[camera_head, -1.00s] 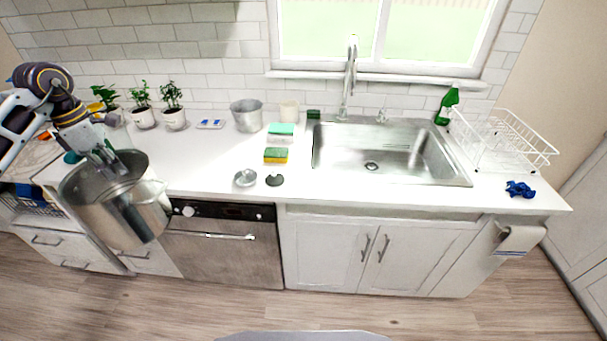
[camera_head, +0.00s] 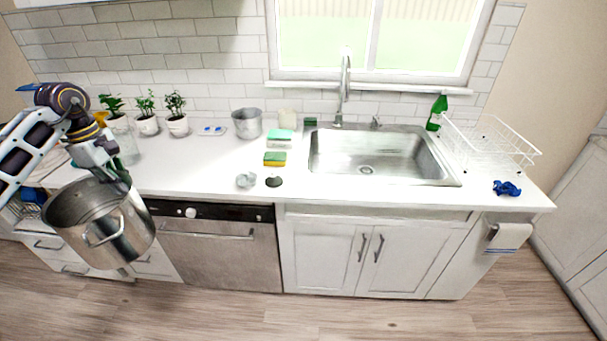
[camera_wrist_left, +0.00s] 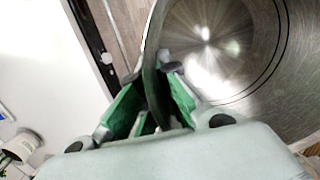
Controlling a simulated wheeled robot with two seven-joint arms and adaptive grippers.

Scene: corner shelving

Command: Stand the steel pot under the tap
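The steel pot (camera_head: 128,232) hangs from my left gripper (camera_head: 122,183) at the left, in front of the counter edge and over the floor. It is tilted a little, with its open top up and a side handle facing me. In the left wrist view my left gripper (camera_wrist_left: 152,95) is shut on the rim of the pot, and the shiny pot inside (camera_wrist_left: 215,50) looks empty. The tap (camera_head: 345,85) stands behind the steel sink (camera_head: 440,178), far to the right of the pot. The sink basin is empty. My right gripper is not in view.
A grey metal bucket (camera_head: 247,124), sponges (camera_head: 275,159) and small dark and silver lids (camera_head: 273,182) stand on the counter left of the sink. Potted plants (camera_head: 177,122) line the back left. A wire dish rack (camera_head: 490,145) and green spray bottle (camera_head: 436,113) stand right of the sink.

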